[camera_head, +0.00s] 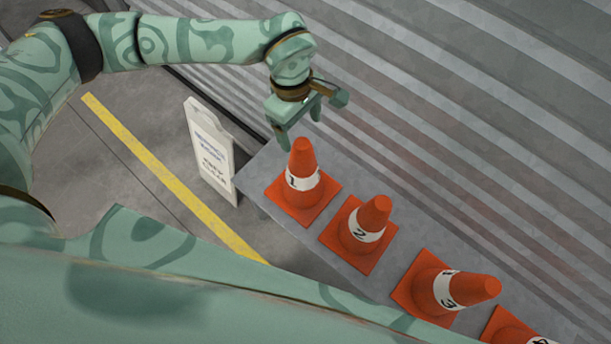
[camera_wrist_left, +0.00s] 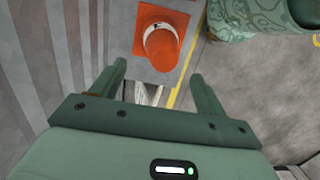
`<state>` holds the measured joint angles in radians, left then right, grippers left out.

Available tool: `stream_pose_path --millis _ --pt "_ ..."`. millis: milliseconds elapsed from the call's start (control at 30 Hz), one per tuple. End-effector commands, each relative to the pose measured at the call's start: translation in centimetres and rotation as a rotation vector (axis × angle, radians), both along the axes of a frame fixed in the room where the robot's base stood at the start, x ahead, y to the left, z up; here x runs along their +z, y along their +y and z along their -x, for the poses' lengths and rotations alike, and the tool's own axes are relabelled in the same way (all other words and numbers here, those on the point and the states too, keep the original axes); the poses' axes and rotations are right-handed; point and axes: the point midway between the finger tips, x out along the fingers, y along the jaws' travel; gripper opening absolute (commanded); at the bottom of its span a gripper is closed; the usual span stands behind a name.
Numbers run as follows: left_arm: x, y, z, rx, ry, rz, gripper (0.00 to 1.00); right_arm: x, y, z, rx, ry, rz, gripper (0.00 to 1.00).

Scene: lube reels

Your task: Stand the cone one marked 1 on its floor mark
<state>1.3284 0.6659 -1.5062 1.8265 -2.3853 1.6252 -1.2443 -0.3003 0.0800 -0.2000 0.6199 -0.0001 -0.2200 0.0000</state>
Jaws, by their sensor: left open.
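The orange cone marked 1 (camera_head: 302,183) stands upright on its square base at the left end of a grey shelf (camera_head: 262,172). It has a white band with a black 1. My left gripper (camera_head: 300,120) is open, just above and behind the cone's tip in the head view, with nothing between its fingers. In the left wrist view an orange cone (camera_wrist_left: 160,48) lies beyond the fingertips, apart from the open left gripper (camera_wrist_left: 158,75); its number is not readable there. No floor mark is clearly identifiable. My right gripper is not in view.
Cones marked 2 (camera_head: 366,232) and 3 (camera_head: 452,289), and a partly cut-off cone (camera_head: 512,328), stand along the shelf to the right. A white sign board (camera_head: 209,150) stands left of the shelf end. A corrugated wall (camera_head: 450,100) runs behind. Floor with a yellow line (camera_head: 160,170) lies left.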

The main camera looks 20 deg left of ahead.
Motion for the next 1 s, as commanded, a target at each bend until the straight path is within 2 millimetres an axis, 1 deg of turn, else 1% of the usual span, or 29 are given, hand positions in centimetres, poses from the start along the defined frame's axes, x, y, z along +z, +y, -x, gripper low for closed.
stream_pose_path --millis 33,100,367,467,500,600,700,867,967,1000 --pt "-1.6 -0.1 0.1 0.000 0.007 0.001 0.74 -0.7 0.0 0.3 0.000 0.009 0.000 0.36" --pt "-2.6 -0.3 0.2 -0.001 0.005 0.000 0.74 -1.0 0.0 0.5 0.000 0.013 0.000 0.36" --pt "-4.3 -0.4 0.3 -0.001 0.002 0.001 0.74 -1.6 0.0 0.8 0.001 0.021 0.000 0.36" --pt "-5.9 -0.5 0.6 0.000 0.006 0.001 0.74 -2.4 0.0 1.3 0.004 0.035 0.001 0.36" --pt "-6.7 -0.5 0.7 0.000 0.007 0.001 0.74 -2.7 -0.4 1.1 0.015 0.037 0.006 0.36" --pt "-8.3 -0.6 0.9 0.000 0.006 0.001 0.74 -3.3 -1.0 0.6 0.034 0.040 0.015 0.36" --pt "-8.7 -0.7 0.8 0.000 0.001 0.001 0.74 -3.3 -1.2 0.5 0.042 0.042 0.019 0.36" --pt "-8.4 -0.7 0.8 0.000 -0.002 0.001 0.74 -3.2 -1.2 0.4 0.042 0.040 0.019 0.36" --pt "-8.4 -0.7 0.8 0.000 -0.002 0.001 0.49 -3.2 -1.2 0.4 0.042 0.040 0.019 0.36" --pt "-8.4 -0.7 0.8 0.000 -0.002 0.001 0.38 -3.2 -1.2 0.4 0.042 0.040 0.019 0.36"
